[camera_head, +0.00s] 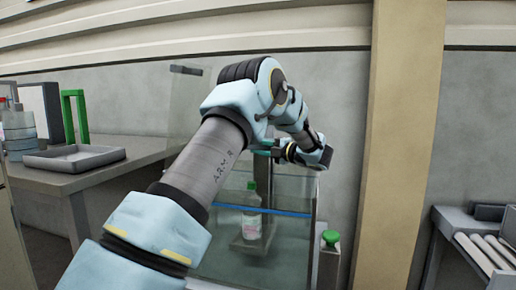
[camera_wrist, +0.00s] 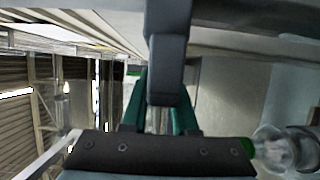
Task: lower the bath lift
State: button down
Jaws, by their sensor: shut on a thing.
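The bath is a clear glass tank (camera_head: 290,262) with a blue line across its front. Inside it, a clear bottle with a green cap (camera_head: 251,218) stands upright on a grey plate (camera_head: 262,246), which looks like the lift platform. My gripper (camera_head: 262,148) is above the tank's back part, its teal fingers partly hidden by my arm. In the wrist view, my gripper (camera_wrist: 163,110) has its two teal fingers on either side of a dark grey bar (camera_wrist: 168,60), apparently the lift's handle, and is shut on it. The bottle (camera_wrist: 285,148) also shows at the lower right there.
A post with a green top (camera_head: 330,238) stands just right of the tank. A bench with a grey tray (camera_head: 75,158) and a green frame (camera_head: 75,117) is at left. A roller rack (camera_head: 485,250) stands at right, beyond a beige pillar (camera_head: 398,150).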

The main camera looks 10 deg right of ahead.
jog(key=c, duration=0.7)
grip_release()
jog(key=v, duration=1.1)
